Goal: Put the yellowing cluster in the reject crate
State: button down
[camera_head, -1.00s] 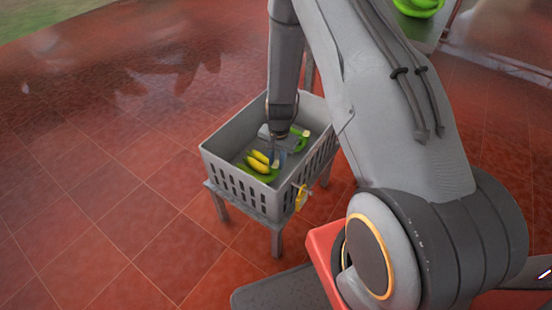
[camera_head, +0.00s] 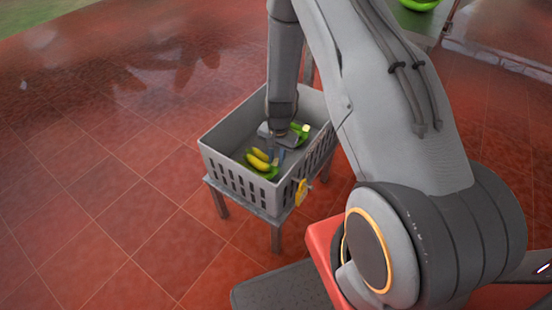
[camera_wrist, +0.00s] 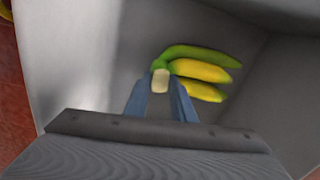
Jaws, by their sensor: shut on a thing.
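The yellowing cluster (camera_head: 258,161) has yellow and green fruits and is inside the grey slotted crate (camera_head: 240,188), low near its floor. In the wrist view the cluster (camera_wrist: 202,71) points to the right, with its pale cut stem (camera_wrist: 160,80) between my fingertips. My gripper (camera_wrist: 160,90) is shut on that stem, and its blue fingers also show in the head view (camera_head: 277,156) inside the crate. I cannot tell whether the cluster touches the crate floor.
Another green bunch (camera_head: 300,130) shows inside the crate. Green fruit (camera_head: 420,4) lies on a surface at the top right. The red tiled floor at left is clear.

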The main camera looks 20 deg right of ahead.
jog(key=shift+f, duration=0.2)
jog(key=c, duration=1.4)
grip_release()
jog(key=shift+c, duration=0.2)
notch_tip(320, 180, up, 8)
jog(key=shift+s+d+r, duration=0.1)
jog(key=shift+d, duration=0.05)
notch_tip(320, 180, up, 17)
jog(key=p, duration=1.2)
